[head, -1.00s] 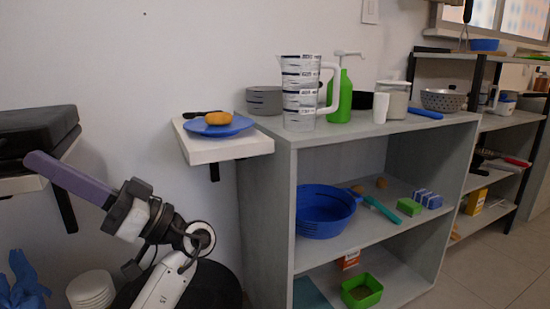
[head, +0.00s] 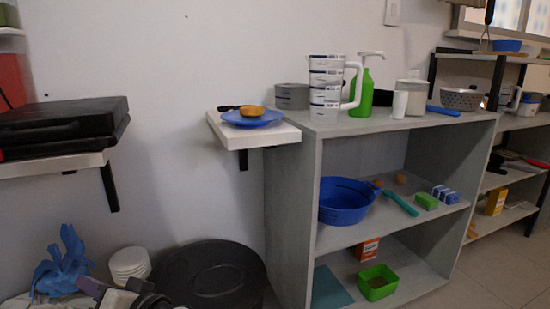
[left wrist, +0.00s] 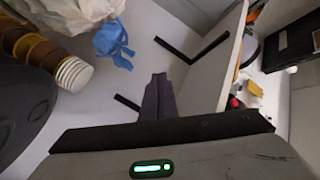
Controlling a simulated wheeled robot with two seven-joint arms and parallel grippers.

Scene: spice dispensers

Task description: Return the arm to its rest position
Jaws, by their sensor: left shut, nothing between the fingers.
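My left gripper (head: 90,287) is low at the bottom left of the head view, mostly cut off by the frame edge. Its purple fingers point left. In the left wrist view, its fingers (left wrist: 159,95) are together with nothing between them. They are below the level of the left wall shelf, near the blue crumpled item (head: 62,262) and the stacked white cups (head: 129,263). My right gripper is not in view.
A wall shelf (head: 60,165) holds a black case (head: 65,125) at left. A small white shelf (head: 270,138) bears a blue plate (head: 252,121). A grey shelf unit (head: 292,220) stands right of a round black lid (head: 208,275). The wall between the shelves is clear.

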